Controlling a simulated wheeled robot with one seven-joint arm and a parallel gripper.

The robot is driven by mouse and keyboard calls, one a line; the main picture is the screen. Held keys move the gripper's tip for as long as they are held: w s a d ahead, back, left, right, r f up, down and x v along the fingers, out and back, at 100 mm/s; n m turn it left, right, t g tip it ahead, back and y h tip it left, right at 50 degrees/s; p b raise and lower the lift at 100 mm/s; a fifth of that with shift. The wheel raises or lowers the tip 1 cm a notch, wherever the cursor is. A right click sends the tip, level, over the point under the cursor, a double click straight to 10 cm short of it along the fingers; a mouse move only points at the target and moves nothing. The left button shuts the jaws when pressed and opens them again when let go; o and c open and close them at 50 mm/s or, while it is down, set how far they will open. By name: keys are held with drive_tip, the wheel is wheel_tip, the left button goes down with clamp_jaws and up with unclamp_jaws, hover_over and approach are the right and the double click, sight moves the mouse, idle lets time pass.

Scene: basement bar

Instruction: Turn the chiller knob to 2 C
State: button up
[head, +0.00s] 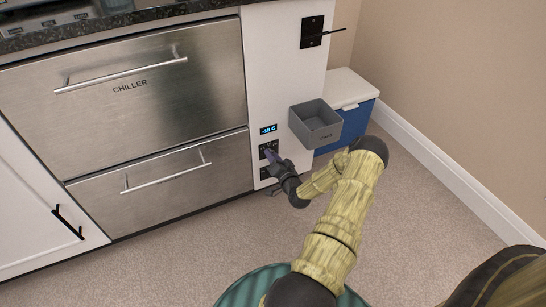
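The chiller (130,110) is a pair of stainless steel drawers, the upper one labelled CHILLER, both shut. On the white panel (275,75) to its right, a small display (268,129) glows blue and seems to read -18 C. Below the display is a dark control plate (265,150). My gripper (272,158) is at this plate, its tip pointing at it. The knob itself is hidden or too small to make out. I cannot tell whether my gripper touches it or how its fingers stand.
A grey open bin (316,125) is fixed to the panel just right of the display, close above my arm. A blue cooler with a white lid (347,105) stands behind it by the wall. A black plate with a lever (312,32) is higher up. The carpet (170,255) in front is clear.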

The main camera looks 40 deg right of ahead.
drive_tip(key=shift+o, duration=1.3)
drive_tip(key=shift+s, duration=0.1)
drive_tip(key=p+v, duration=0.6)
drive_tip(key=v, duration=1.1)
drive_tip(key=shift+s, duration=0.15)
drive_tip(key=shift+d, duration=0.1)
